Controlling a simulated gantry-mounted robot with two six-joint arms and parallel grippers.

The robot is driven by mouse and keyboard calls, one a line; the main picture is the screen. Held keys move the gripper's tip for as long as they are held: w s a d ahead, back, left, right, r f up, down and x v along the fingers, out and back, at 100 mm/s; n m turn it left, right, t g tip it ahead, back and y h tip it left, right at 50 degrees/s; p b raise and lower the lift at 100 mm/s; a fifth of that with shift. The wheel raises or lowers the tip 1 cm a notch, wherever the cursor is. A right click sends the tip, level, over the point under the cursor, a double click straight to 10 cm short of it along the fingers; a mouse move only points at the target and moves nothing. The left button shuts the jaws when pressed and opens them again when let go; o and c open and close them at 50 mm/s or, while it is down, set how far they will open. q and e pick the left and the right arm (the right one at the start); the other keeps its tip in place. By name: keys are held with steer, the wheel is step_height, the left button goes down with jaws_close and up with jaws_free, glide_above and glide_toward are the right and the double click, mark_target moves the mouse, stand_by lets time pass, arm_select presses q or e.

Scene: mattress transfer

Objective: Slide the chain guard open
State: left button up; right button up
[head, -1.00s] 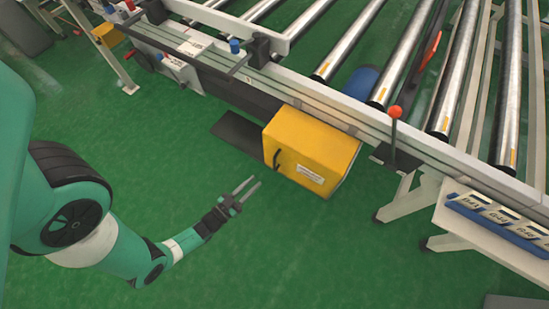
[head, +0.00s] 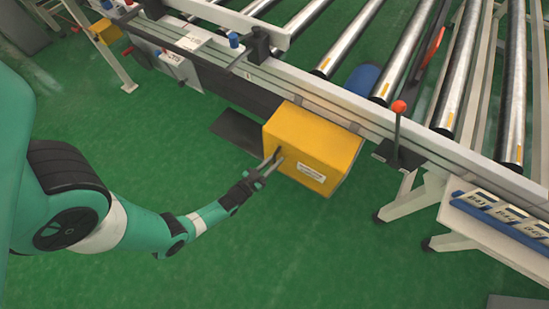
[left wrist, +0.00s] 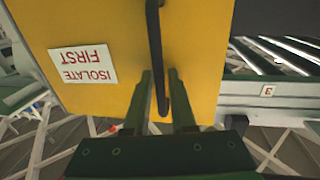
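The chain guard (head: 315,135) is a yellow box on the near side of the roller conveyor frame, with a white label and a dark upright handle. In the left wrist view the guard (left wrist: 205,40) fills the upper middle, its label reads "ISOLATE FIRST" upside down, and the black handle (left wrist: 154,40) runs down the middle. My left gripper (head: 275,158) is at the guard's front face. In the left wrist view my left gripper (left wrist: 161,75) has one finger on each side of the handle's lower part, with small gaps visible. My right gripper is not in view.
A red-knobbed lever (head: 397,125) stands right of the guard on the conveyor frame (head: 430,165). A dark plate (head: 240,135) lies left of the guard. A table with blue-edged labels (head: 500,215) is at the right. The green floor (head: 300,250) in front is clear.

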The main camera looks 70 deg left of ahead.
arm_select(q)
jaws_close()
stand_by(1.2)
